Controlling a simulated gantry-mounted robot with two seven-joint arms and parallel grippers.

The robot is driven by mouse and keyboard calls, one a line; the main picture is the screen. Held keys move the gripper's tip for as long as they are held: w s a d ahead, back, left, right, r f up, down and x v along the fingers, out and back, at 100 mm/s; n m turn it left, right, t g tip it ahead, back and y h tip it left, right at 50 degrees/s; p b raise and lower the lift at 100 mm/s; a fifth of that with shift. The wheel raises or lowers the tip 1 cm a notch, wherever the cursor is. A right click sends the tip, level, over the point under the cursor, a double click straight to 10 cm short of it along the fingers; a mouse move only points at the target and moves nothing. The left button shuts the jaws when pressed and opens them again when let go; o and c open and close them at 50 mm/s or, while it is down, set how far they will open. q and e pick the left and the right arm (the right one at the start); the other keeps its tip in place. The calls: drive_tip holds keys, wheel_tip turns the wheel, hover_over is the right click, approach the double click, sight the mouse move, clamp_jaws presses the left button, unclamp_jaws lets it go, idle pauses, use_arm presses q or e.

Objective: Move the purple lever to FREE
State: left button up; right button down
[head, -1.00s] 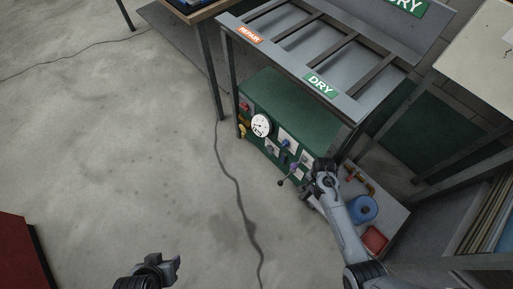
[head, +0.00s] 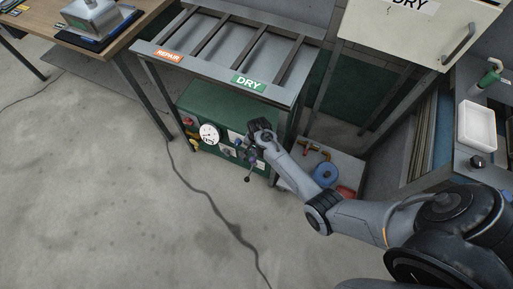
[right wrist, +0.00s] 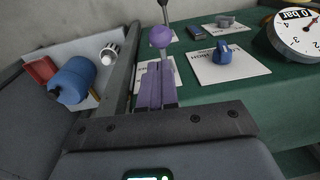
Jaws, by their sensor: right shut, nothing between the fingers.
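The purple lever has a purple ball hub (right wrist: 160,37) with a thin grey rod running up out of the right wrist view. In the head view the rod ends in a dark knob (head: 247,179), hanging down and outward from the front of the green cabinet (head: 240,98). My right gripper (head: 253,147) is at the cabinet front by the hub. Its fingers (right wrist: 160,67) are shut and empty, pointing toward the hub; contact cannot be told. A white plate behind the lever is partly hidden, and no FREE mark is readable. My left gripper is out of view.
A blue knob (right wrist: 226,54) on a white plate and a gauge (head: 209,134) reading 0 bar sit beside the lever. The DRY rack (head: 213,70) stands above. A blue cylinder (head: 326,174) and red box lie to the right.

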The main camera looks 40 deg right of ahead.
sight(255, 157)
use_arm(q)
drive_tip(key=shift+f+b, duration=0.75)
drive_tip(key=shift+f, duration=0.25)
use_arm(e)
drive_tip(key=shift+w+f, duration=0.1)
drive_tip(key=shift+f, duration=1.75)
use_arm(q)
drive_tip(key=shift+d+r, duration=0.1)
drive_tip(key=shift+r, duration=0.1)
use_arm(e)
drive_tip(key=shift+a+p, duration=0.1)
drive_tip(key=shift+p, duration=0.3)
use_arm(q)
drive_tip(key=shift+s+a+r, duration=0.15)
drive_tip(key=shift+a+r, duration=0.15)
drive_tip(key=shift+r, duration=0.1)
use_arm(e)
drive_tip(key=shift+a+f+h, duration=0.15)
drive_tip(key=shift+a+h, duration=0.05)
drive_tip(key=shift+h, duration=0.1)
